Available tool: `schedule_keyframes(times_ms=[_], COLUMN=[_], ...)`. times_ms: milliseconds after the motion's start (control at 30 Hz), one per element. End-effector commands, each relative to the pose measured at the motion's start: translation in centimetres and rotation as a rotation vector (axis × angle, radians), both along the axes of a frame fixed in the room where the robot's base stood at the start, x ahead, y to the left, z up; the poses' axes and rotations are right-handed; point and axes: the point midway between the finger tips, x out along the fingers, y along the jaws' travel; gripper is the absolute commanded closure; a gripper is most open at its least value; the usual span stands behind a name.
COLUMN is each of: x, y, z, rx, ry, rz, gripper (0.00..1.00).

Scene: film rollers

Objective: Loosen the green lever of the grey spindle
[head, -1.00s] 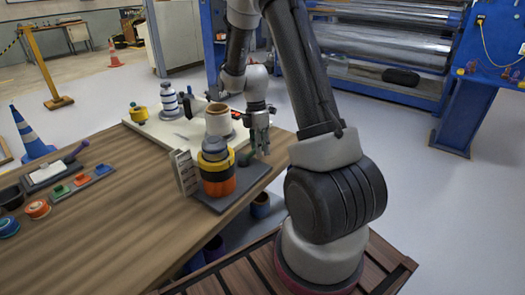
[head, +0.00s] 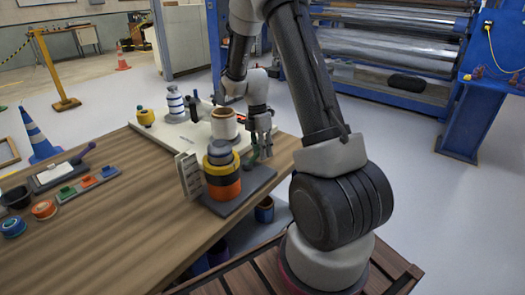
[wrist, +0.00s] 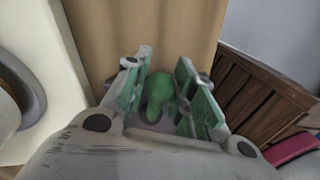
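The green lever (wrist: 160,90) stands between the two fingers of my gripper (wrist: 164,62) in the wrist view, with a small gap visible on each side. A grey round part shows under the lever. In the head view my gripper (head: 263,152) points down just right of the stack of yellow and orange rolls (head: 222,178), above the grey base plate (head: 240,196). A bit of the green lever (head: 247,160) shows beside the fingers there. My gripper is open. The fingers partly hide the lever in the head view, and I cannot tell how it is turned.
A cream roll (head: 224,123) stands behind the stack on a white board (head: 165,137). A light slotted block (head: 188,175) is at the stack's left. Colored rolls and a tray (head: 88,186) lie farther left on the wooden table (head: 125,235). The table's edge is close to my gripper.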

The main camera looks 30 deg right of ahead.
Motion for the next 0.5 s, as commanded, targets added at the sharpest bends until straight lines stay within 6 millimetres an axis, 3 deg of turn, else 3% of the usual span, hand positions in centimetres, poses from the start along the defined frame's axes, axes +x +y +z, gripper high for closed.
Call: schedule_keyframes(times_ms=[33, 100, 367, 500], x=[0.04, 0.01, -0.02, 0.25], y=[-0.04, -0.01, 0.04, 0.04], z=[0.02, 0.02, 0.00, 0.91], rx=[0.000, 0.000, 0.001, 0.000], ry=[-0.001, -0.001, 0.000, -0.003], rz=[-0.001, -0.001, -0.001, -0.001], gripper=[0.62, 0.53, 0.53, 0.53])
